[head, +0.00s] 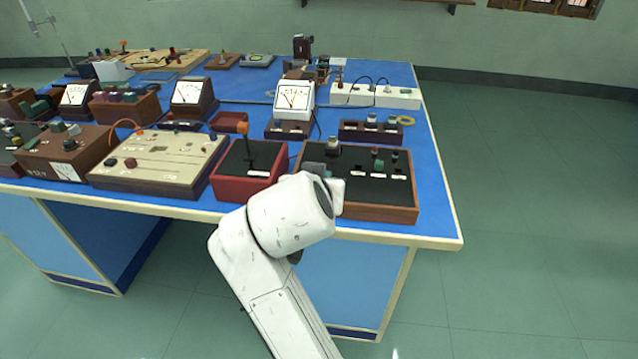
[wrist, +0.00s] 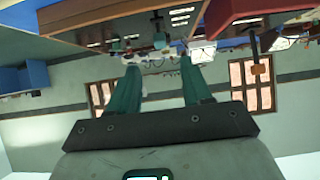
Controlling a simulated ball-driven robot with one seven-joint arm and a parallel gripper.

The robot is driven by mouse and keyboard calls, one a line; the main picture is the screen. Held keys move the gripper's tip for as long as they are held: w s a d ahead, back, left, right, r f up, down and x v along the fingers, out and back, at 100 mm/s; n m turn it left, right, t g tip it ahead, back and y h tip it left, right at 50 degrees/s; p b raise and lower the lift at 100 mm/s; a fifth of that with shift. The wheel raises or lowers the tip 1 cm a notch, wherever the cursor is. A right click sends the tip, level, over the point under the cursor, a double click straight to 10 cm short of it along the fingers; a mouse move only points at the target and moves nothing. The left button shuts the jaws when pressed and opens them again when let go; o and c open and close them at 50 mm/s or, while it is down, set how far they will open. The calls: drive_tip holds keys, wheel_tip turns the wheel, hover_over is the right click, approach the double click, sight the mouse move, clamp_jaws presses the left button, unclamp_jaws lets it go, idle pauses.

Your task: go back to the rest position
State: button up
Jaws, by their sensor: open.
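My white arm reaches from the bottom of the head view up to the front edge of the blue bench (head: 440,215). In that view its end covers the left front of a wooden box with a black top (head: 375,190), and the fingers are mostly hidden behind it. In the wrist view, which is upside down, my gripper (wrist: 160,75) shows two green fingers apart with nothing held between them. The wooden box (wrist: 85,20) and a red box (wrist: 235,12) show beyond the fingertips. I cannot tell whether the fingers touch anything.
The red box with an orange-topped lever (head: 250,165) stands just left of my arm's end. A beige panel box (head: 160,165), meters and other instruments crowd the bench. The floor (head: 530,230) right of the bench is clear.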

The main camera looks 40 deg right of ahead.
idle(0.3)
drive_tip(key=s+d+f+n+g+y+p, duration=0.2)
drive_tip(key=s+f+n+g+y+p, duration=0.3)
drive_tip(key=s+f, duration=0.7)
drive_tip(key=s+a+f+n+y, duration=0.2)
drive_tip(key=s+a+f, duration=0.1)
drive_tip(key=s, duration=0.3)
drive_tip(key=s+a+f+n+g+y+p, duration=0.1)
drive_tip(key=s+a+f+n, duration=0.2)
drive_tip(key=s+f, duration=0.3)
drive_tip(key=shift+s+a+y, duration=0.4)
drive_tip(key=shift+s+a, duration=0.2)
drive_tip(key=shift+s, duration=0.1)
